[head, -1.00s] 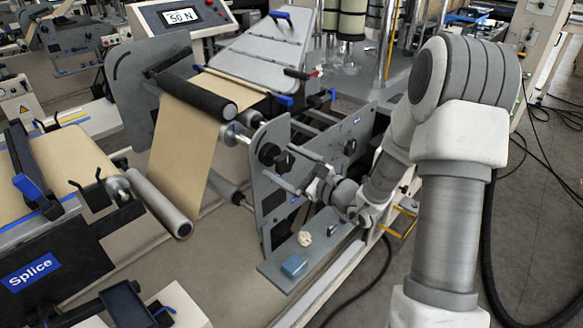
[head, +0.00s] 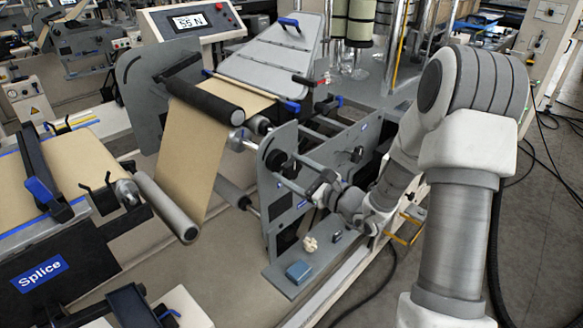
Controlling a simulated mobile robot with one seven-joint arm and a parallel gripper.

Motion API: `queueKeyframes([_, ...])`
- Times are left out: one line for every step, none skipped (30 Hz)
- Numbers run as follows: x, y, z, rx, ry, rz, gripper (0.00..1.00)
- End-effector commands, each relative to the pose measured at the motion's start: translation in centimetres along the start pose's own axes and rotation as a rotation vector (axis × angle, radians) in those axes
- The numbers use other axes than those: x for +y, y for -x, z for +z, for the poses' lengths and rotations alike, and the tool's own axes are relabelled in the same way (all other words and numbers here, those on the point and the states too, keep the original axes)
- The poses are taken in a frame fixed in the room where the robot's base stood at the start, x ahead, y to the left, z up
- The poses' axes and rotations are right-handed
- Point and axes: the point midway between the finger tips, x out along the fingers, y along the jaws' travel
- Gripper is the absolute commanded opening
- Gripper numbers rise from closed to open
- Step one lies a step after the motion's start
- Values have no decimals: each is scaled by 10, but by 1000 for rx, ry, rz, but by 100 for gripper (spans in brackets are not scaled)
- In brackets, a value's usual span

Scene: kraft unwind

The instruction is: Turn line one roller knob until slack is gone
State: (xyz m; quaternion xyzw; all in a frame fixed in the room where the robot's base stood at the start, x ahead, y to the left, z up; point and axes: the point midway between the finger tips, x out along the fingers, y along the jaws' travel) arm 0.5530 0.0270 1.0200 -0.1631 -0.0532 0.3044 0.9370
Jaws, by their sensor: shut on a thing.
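The black roller knob (head: 279,160) sits on the grey side plate (head: 272,218) of the unwind frame, at mid-picture. My gripper (head: 284,167) reaches in from the right, its two fingers shut on the knob and partly hiding it. The brown kraft web (head: 191,150) runs from the upper black roller (head: 205,97) down to the lower grey roller (head: 167,207). It looks flat, with no clear sag. The tension display (head: 190,21) at the top left appears to read 55 N.
The splice table (head: 38,283) stands at the left.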

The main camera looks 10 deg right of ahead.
Motion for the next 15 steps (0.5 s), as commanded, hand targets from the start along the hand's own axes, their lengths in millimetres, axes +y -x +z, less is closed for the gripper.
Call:
queueKeyframes([-1,1,2,2,-30,0,18])
queueKeyframes([-1,1,2,2,-48,0,18])
queueKeyframes([-1,1,2,2,-70,0,18])
queueKeyframes([-1,1,2,2,-89,0,18])
queueKeyframes([-1,1,2,2,-106,0,18])
queueKeyframes([-1,1,2,2,-129,0,18])
queueKeyframes([-1,1,2,2,-143,0,18])
queueKeyframes([-1,1,2,2,-157,0,18])
queueKeyframes([0,0,1,2,-174,0,18])
queueKeyframes([0,0,1,2,-184,0,18])
queueKeyframes([0,0,1,2,-192,0,18])
queueKeyframes([0,0,0,2,-201,0,18])
queueKeyframes([0,0,0,2,-205,1,18])
queueKeyframes([0,0,0,2,-209,1,18])
queueKeyframes([0,0,0,2,-214,0,18])
